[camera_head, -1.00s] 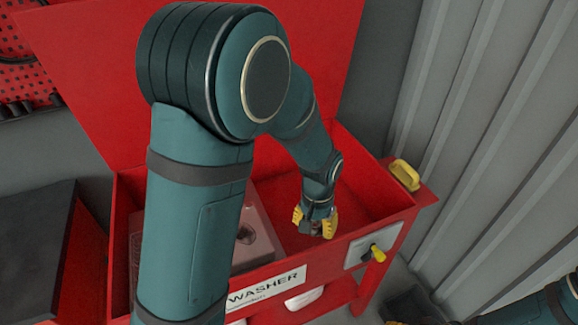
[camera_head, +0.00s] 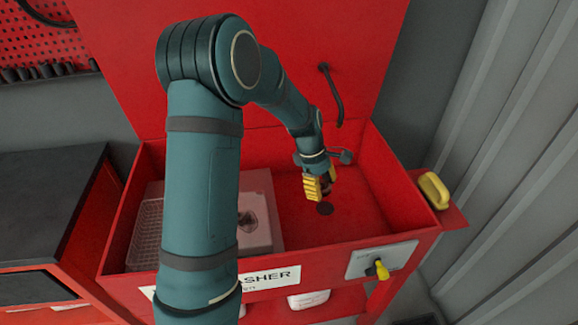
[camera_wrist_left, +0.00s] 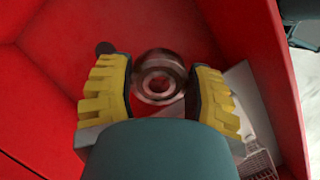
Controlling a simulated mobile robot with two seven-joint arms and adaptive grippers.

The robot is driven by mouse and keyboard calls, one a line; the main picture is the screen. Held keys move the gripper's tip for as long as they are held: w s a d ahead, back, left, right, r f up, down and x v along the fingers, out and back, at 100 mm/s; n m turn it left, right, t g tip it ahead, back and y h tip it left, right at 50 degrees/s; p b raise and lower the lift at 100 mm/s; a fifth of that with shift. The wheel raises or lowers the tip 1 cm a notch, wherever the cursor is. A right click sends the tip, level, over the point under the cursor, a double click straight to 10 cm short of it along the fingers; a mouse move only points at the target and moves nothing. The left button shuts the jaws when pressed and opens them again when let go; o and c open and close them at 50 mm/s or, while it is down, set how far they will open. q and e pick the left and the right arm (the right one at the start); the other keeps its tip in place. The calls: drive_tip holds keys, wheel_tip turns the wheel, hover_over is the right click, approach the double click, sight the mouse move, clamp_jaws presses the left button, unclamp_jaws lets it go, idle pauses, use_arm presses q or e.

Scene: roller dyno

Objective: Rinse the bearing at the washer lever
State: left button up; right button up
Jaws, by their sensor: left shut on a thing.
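The bearing (camera_wrist_left: 160,78), a shiny metal ring, sits between the yellow-padded fingers of my left gripper (camera_wrist_left: 160,95) in the left wrist view. My left gripper (camera_head: 319,187) is shut on it inside the red washer basin (camera_head: 290,215), close to a dark round drain (camera_head: 325,208). In the head view the fingers mostly hide the bearing. The washer lever (camera_head: 378,268) has a yellow knob and sits on a pale plate on the basin's front right, apart from the gripper. My right gripper is not in view.
A pinkish tray (camera_head: 262,205) with a grating fills the basin's left part, partly behind my arm. A black hose (camera_head: 333,95) hangs at the raised red back panel. A yellow-handled item (camera_head: 433,190) lies on the right side shelf. A dark-topped bench (camera_head: 50,190) stands left.

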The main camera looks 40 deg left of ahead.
use_arm(q)
drive_tip(key=a+n+t+y+b, duration=0.2)
drive_tip(key=a+n+t, duration=0.3)
drive_tip(key=a+n, duration=0.7)
drive_tip(key=w+d+f+p, duration=0.2)
drive_tip(key=w+d, duration=0.2)
drive_tip(key=w, duration=1)
drive_tip(key=shift+d+p, duration=0.2)
drive_tip(key=shift+p, duration=0.2)
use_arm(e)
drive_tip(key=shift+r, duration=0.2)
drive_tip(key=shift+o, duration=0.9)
